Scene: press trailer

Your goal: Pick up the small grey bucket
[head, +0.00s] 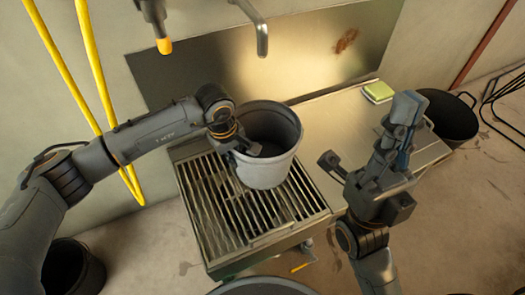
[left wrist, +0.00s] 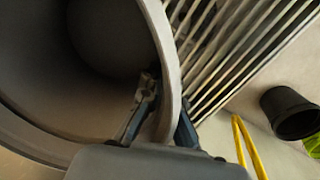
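The small grey bucket (head: 270,172) is upright over the slatted metal grate (head: 222,225) in the head view. I cannot tell whether its base touches the slats. My left gripper (head: 238,142) is at the bucket's left rim. In the left wrist view the bucket (left wrist: 160,40) fills the left side, and the left gripper (left wrist: 168,90) straddles its wall, one finger inside and one outside, both close against it. The bucket looks empty, though part of its inside is dark. My right gripper (head: 368,132) is open and empty, to the right of the bucket above the metal worktop.
A black bucket (head: 450,118) stands on the floor at right, another dark one (head: 70,268) at lower left. A spout (head: 262,38) hangs above the bucket. Yellow hoses (head: 97,75) hang behind my left arm.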

